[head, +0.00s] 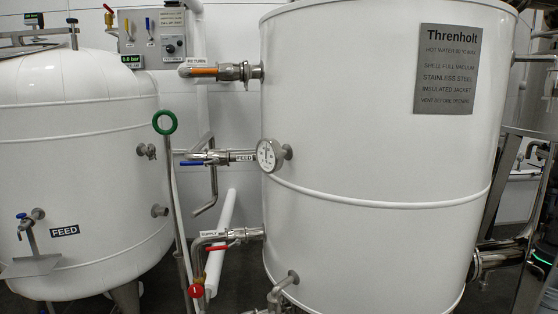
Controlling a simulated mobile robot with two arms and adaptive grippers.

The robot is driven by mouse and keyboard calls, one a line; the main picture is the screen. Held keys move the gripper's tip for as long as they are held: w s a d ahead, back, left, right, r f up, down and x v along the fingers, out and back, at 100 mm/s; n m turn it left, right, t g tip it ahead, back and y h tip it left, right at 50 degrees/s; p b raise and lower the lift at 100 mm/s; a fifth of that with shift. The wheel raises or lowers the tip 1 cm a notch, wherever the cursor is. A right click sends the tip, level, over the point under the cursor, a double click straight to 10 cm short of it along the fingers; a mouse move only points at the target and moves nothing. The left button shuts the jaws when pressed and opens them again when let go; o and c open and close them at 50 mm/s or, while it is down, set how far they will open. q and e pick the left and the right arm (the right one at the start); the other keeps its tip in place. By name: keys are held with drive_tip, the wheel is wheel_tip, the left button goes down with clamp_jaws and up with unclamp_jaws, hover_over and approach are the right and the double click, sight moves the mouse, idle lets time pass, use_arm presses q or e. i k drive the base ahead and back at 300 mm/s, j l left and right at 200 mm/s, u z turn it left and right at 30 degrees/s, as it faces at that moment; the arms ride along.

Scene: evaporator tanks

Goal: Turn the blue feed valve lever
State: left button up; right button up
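A blue lever (191,163) lies roughly level on a steel valve (212,157). The valve sits on a short pipe with a white FEED label (243,156), between the two tanks. A small blue handle (21,215) is also on a tap (30,226) of the left tank (90,120), near a dark FEED sign (64,231). Neither of my grippers is in the head view.
The large white Threnholt tank (380,130) fills the right side, with a dial gauge (267,155) near the lever. A pole with a green ring (165,122) stands left of the lever. A red lever (217,248) and red knob (196,291) are below.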

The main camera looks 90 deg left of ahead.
sight(215, 160)
drive_tip(key=u, duration=2.4)
